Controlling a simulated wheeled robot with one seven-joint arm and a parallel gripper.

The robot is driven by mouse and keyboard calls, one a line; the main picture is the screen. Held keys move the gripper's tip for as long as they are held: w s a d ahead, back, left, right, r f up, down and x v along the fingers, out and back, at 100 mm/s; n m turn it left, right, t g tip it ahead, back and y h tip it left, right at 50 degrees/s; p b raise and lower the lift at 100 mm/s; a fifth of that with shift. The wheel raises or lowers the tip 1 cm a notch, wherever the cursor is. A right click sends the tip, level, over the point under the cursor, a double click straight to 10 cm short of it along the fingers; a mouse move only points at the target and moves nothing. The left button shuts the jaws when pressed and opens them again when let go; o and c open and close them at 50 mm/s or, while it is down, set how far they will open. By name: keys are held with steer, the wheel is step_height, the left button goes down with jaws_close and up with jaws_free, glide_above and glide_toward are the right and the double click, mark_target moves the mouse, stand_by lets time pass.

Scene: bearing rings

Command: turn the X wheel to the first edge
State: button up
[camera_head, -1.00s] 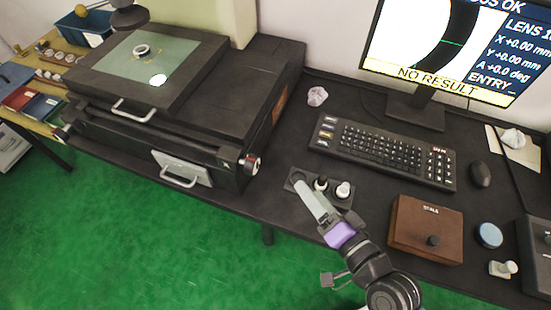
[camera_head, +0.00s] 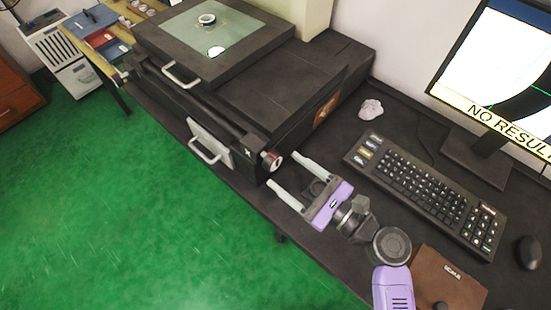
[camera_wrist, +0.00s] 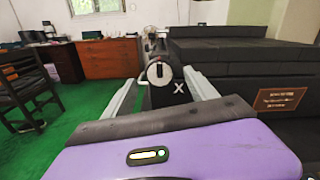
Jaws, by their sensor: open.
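The X wheel (camera_head: 271,161) is a small dark knob with a pale face and a red mark, on the right end of the measuring stage's front. In the wrist view the wheel (camera_wrist: 159,72) faces me, beside a white letter X, between my two fingers. My gripper (camera_head: 281,174) is open, with its light grey fingers pointing at the wheel from the right. One fingertip is beyond the wheel and one is on its near side. I cannot tell whether either touches it. The monitor (camera_head: 500,115) shows NO RESULT, partly cut off.
The stage (camera_head: 240,75) carries a glass plate with a ring (camera_head: 207,20) on it. A front handle (camera_head: 205,152) sticks out left of the wheel. The keyboard (camera_head: 425,190), a crumpled pale lump (camera_head: 371,109) and a brown box (camera_head: 450,280) lie on the desk. Green floor is open in front.

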mark_target(278, 166)
steer(key=shift+x, duration=2.55)
